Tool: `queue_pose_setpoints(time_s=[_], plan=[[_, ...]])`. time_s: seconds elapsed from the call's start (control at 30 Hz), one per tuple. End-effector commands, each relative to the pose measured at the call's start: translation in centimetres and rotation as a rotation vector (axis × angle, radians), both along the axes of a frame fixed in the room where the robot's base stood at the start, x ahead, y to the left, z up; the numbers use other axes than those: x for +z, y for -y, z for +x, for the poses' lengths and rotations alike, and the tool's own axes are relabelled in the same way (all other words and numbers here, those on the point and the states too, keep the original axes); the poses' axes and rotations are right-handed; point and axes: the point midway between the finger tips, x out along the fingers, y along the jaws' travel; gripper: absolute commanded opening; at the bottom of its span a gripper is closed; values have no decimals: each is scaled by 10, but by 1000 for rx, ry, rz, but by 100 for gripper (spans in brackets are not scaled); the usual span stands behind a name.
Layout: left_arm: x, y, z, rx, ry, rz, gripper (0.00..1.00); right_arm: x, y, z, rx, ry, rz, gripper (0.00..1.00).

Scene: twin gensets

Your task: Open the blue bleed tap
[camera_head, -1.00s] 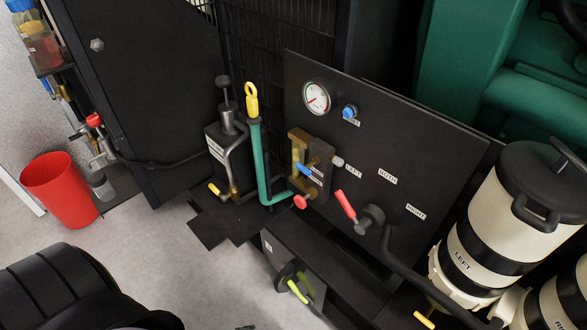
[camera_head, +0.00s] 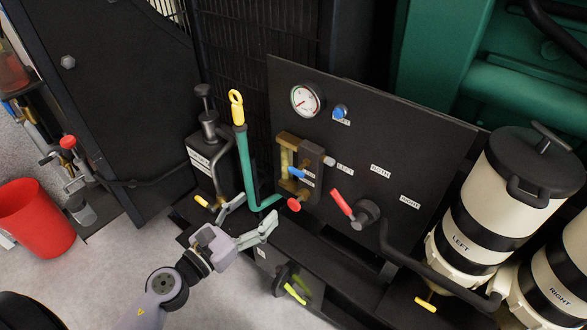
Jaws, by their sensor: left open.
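The blue bleed tap (camera_head: 297,172) is a small blue lever on the brass block (camera_head: 286,151) with a sight tube, on the black panel. A red knob (camera_head: 294,204) sits just below it. My left gripper (camera_head: 258,206) reaches up from the bottom, its two pale fingers spread and empty. It is below and to the left of the blue tap, apart from it in the picture, near the foot of the green pipe. My right gripper is not in view.
The panel (camera_head: 430,150) carries a gauge (camera_head: 307,99), a blue button (camera_head: 340,111) and a red selector lever (camera_head: 342,204). White canisters (camera_head: 508,190) stand right. A red bin (camera_head: 35,220) is left.

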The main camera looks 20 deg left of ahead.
Motion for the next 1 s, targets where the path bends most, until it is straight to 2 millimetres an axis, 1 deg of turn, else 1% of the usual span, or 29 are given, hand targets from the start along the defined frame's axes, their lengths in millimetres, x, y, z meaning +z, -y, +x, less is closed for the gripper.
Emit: queue_pose_setpoints(time_s=[0.03, 0.3, 0.5, 0.6, 0.7, 0.8, 1.0], plan=[[7, 3, 11, 0, 3, 0, 68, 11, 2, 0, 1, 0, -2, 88], [6, 24, 67, 1, 1, -4, 68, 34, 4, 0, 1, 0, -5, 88], [3, 38, 106, 3, -1, -5, 68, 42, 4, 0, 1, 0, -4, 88], [2, 44, 122, 3, -1, -6, 68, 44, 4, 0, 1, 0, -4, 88], [1, 48, 133, 3, -2, -6, 68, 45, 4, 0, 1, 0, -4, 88], [0, 50, 140, 2, -3, -4, 68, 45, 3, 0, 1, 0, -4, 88], [0, 52, 143, 1, -2, -3, 68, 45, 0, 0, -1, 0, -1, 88]])
